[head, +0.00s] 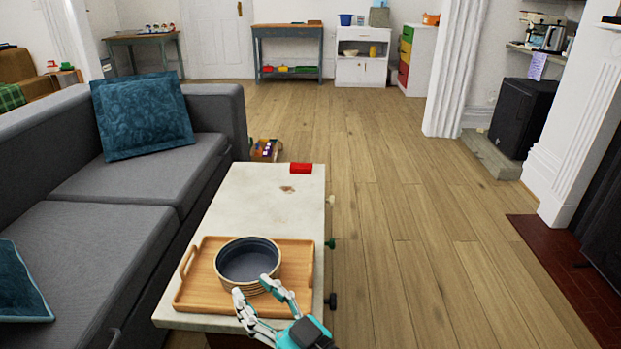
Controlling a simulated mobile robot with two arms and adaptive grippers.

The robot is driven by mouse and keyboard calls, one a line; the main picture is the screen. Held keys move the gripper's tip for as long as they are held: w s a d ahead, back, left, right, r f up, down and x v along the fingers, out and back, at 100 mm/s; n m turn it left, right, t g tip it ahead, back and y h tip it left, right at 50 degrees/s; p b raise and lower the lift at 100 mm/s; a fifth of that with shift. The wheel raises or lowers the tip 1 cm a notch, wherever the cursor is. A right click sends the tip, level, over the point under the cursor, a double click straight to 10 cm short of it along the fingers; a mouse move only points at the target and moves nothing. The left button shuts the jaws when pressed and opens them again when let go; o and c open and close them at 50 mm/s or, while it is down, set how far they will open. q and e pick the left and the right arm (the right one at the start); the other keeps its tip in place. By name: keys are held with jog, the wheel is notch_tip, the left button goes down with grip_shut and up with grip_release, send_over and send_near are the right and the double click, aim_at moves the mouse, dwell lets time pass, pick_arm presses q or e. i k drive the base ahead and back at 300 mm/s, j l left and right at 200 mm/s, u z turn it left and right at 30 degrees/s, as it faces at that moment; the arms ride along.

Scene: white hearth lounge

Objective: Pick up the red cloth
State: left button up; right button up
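A small red folded thing, which looks like the red cloth (301,168), lies at the far right end of the pale coffee table (256,207). My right gripper (251,286) is at the near end of the same table, over the near edge of a wooden tray (300,262). My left gripper is not in view.
A dark round bowl (248,262) with a ribbed light side stands on the tray, close to my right fingertips. A grey sofa (85,235) runs along the table's left side. Open wooden floor (420,220) lies to the right. The table's middle is mostly clear.

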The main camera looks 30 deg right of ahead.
aim_at(300, 168)
jog(key=k+u, duration=0.1)
jog(key=u, duration=0.65)
jog(key=k+u, duration=0.15)
jog(key=u, duration=0.25)
jog(key=i+l, duration=0.1)
jog(key=l, duration=0.9)
jog(key=i+l, duration=0.1)
jog(key=l, duration=0.85)
jog(key=i+l, duration=0.15)
jog(key=l, duration=0.85)
jog(key=i+l, duration=0.1)
jog(key=l, duration=0.9)
jog(key=i+l, duration=0.1)
jog(key=l, duration=0.9)
jog(key=i+j+u, duration=0.05)
